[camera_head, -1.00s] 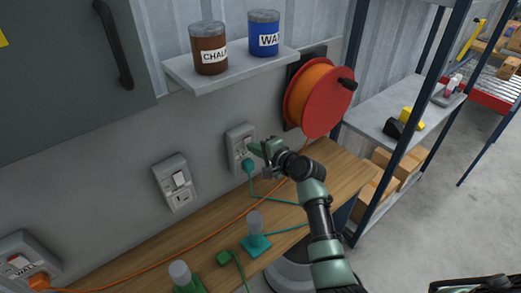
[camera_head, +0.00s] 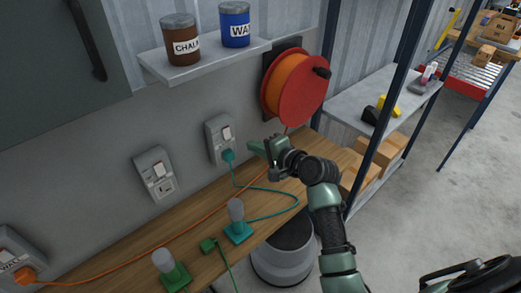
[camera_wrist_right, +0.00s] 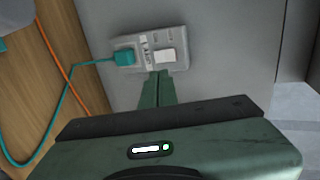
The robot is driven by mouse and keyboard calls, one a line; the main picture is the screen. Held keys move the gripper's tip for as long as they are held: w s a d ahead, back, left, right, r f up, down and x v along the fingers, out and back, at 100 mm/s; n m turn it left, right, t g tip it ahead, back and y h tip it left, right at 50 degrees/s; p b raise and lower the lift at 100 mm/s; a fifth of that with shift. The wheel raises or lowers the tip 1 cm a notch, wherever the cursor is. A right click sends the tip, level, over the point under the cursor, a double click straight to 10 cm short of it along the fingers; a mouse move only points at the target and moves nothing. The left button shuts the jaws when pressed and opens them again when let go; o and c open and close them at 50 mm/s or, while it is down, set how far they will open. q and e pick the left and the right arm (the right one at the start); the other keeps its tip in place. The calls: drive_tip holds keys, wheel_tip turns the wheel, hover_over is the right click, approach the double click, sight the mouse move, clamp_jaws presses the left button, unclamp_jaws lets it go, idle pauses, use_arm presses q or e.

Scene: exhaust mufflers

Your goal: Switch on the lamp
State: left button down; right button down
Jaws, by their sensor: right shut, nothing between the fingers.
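A teal lamp (camera_head: 238,230) with a grey, unlit-looking bulb stands on the bench. A green lamp (camera_head: 172,275) with a similar grey bulb stands at the lower left. The teal lamp's cable runs to a teal plug (camera_head: 228,155) in the right wall socket (camera_head: 219,138). That socket has a white rocker switch (camera_head: 226,134), also clear in the right wrist view (camera_wrist_right: 165,58). A green plug (camera_head: 209,245) lies loose on the bench. My right gripper (camera_head: 252,147) is shut and empty, apart from the socket, to its right. In the wrist view its fingertips (camera_wrist_right: 157,74) point toward the switch. My left gripper is not in view.
A middle socket (camera_head: 155,173) has no plug. A left socket (camera_head: 14,258) holds an orange plug (camera_head: 24,275). An orange cable reel (camera_head: 295,88) hangs above my right gripper. A shelf (camera_head: 195,66) with two cans is overhead. The wooden bench (camera_head: 150,225) has free room.

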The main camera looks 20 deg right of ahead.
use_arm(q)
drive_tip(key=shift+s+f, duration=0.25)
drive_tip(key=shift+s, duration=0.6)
use_arm(e)
drive_tip(key=shift+v, duration=1.15)
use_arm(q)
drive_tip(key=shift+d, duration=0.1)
